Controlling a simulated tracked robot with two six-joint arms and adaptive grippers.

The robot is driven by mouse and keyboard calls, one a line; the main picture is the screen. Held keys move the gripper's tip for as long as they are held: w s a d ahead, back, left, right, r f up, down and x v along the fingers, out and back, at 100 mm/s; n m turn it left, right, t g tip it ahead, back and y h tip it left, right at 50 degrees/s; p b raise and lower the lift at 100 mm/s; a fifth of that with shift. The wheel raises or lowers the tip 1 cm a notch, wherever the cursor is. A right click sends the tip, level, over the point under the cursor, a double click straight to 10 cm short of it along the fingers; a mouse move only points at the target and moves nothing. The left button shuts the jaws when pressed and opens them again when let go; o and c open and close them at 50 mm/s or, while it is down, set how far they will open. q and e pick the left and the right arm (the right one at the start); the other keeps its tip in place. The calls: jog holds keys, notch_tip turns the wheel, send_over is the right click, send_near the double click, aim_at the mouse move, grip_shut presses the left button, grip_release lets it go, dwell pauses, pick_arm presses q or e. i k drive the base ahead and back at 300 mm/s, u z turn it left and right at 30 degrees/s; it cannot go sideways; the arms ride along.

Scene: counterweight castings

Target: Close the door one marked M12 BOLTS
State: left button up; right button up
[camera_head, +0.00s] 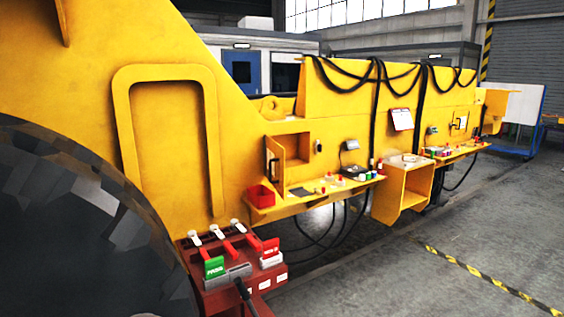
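An open yellow box (297,147) is set in the side of the long yellow casting. Its door (273,161) stands swung outward on the left side and has a dark handle. A second, smaller yellow compartment (459,122) sits farther along the casting at the right; I cannot tell how far its door is open. No marking reading M12 BOLTS is legible at this size, so I cannot tell which door bears it. Neither of my grippers shows in this view.
A yellow shelf (262,213) below the box carries a red bin (261,195) and small items. A red unit with levers (246,279) stands in front. A large dark round part (80,230) fills the lower left. Cables hang down; grey floor (400,270) at right is clear.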

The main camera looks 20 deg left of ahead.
aim_at(274, 154)
jog(key=u, duration=0.2)
jog(key=i, duration=0.6)
jog(key=u, duration=0.45)
jog(key=k, duration=0.55)
jog(key=z, duration=0.45)
jog(key=i, duration=1.95)
jog(key=u, duration=0.35)
